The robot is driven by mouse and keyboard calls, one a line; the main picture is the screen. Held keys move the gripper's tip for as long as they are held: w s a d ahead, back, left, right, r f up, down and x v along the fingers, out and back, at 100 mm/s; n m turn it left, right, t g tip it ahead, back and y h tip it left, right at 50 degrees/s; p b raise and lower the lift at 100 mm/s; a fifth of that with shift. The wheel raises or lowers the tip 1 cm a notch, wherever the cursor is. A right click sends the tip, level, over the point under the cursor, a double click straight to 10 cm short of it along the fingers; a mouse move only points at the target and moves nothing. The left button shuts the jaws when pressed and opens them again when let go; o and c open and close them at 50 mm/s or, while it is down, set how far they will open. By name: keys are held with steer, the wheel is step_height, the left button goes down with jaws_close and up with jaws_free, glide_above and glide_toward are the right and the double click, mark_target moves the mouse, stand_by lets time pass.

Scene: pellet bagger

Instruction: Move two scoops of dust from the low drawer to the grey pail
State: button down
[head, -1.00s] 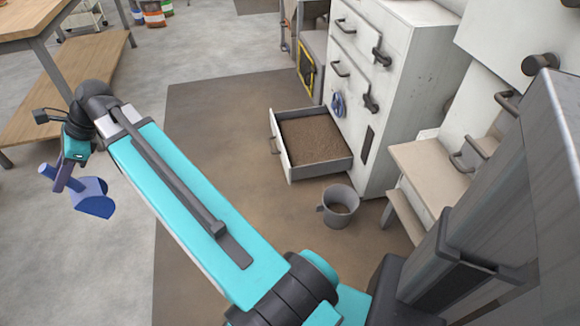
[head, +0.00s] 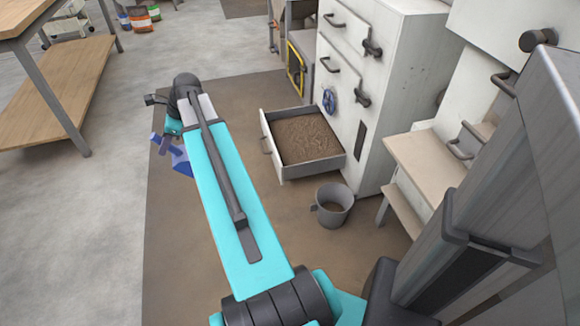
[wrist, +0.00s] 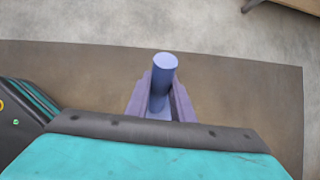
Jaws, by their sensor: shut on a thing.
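The low drawer (head: 268,133) is pulled out of the white cabinet and holds brown dust (head: 308,138). The grey pail (head: 346,215) stands on the brown mat in front of the drawer, with some brown dust visible inside. My gripper (wrist: 160,105) is shut on the handle of a blue scoop (wrist: 165,64). In the head view the scoop (head: 181,165) is partly hidden behind my arm, left of the drawer and above the mat. The inside of the scoop's bowl is not visible, so I cannot tell whether it holds dust.
The white cabinet (head: 395,90) rises behind the drawer. A wooden step (head: 425,160) stands right of the pail. A wooden bench (head: 62,90) is at the far left. The brown mat (head: 215,100) around the drawer is mostly clear.

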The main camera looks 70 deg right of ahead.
steer(key=s+d+f+m+g+h+b, duration=0.1)
steer(key=s+d+f+m+b, duration=0.1)
steer(key=s+d+f, duration=0.75)
steer(key=s+d+f+m+h+b, duration=0.15)
steer(key=s+d+f, duration=0.25)
steer(key=s+d, duration=0.55)
steer(key=s+d+f+b, duration=0.1)
steer(key=s+d+f, duration=0.2)
steer(key=s, duration=0.4)
steer(key=s+d+f+m+g+b, duration=0.1)
steer(key=s+d+f, duration=0.3)
steer(key=s+d, duration=0.2)
steer(key=s+d+f+m+g+h+b, duration=0.1)
steer(key=s+d+f+b, duration=0.1)
steer(key=s+d+f, duration=0.2)
steer(key=s+d, duration=0.1)
steer(key=s, duration=0.2)
steer(key=shift+s+d, duration=0.15)
steer(key=shift+s, duration=0.15)
steer(key=shift+w+f+g, duration=0.1)
steer(key=shift+f+g, duration=0.05)
steer(key=shift+g, duration=0.15)
steer(key=w+g+b, duration=0.1)
steer(key=w+f+g+b, duration=0.1)
steer(key=g, duration=0.1)
steer(key=w+g+h+b, duration=0.1)
steer(key=shift+w+a+f+b, duration=0.2)
steer(key=shift+a+f+b, duration=0.2)
